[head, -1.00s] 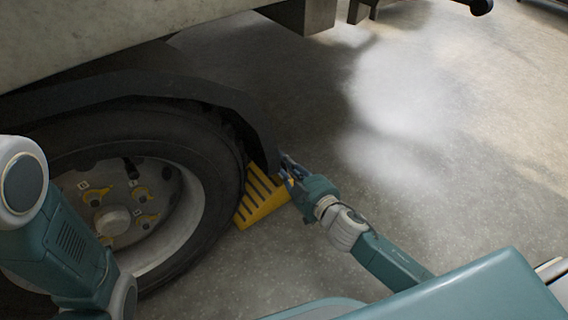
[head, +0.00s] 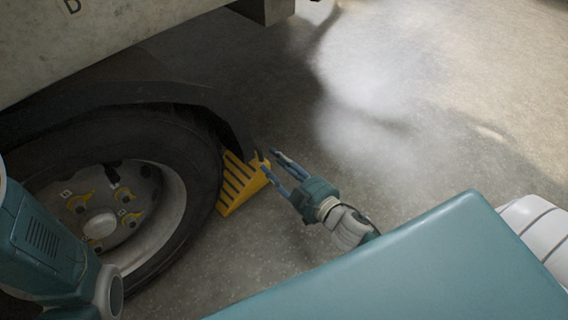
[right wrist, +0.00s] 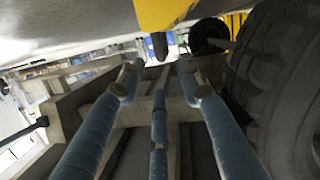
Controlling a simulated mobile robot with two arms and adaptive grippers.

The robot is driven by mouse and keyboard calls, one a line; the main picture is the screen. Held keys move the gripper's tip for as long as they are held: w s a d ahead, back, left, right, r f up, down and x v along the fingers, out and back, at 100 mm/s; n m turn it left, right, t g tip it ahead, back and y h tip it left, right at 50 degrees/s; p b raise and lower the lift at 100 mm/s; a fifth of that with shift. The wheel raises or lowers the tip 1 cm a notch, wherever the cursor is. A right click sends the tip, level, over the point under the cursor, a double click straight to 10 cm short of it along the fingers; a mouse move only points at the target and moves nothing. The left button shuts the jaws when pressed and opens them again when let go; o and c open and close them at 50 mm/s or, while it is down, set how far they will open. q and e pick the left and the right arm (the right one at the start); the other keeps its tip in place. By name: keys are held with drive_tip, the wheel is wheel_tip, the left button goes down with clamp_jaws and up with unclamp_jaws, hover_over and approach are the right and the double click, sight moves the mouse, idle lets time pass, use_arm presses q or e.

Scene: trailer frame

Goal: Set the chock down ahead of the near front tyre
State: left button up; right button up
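The yellow ribbed chock (head: 238,184) stands on the floor with its slope against the tread of the near front tyre (head: 196,170). Its yellow edge also shows at the top of the right wrist view (right wrist: 165,12), and the tyre (right wrist: 285,85) is at the right there. My right gripper (head: 269,161) is just to the right of the chock, its blue fingers spread and pointing toward it. In the right wrist view its fingers (right wrist: 158,72) are apart with nothing between them. My left gripper is out of view; only left arm links show.
The dark mudguard (head: 235,120) curves over the tyre and comes down close to the chock and my right fingertips. The trailer body (head: 110,40) hangs above. The concrete floor (head: 420,150) to the right is clear.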

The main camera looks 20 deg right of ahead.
drive_tip(key=shift+p+v, duration=0.45)
drive_tip(key=shift+v, duration=1.35)
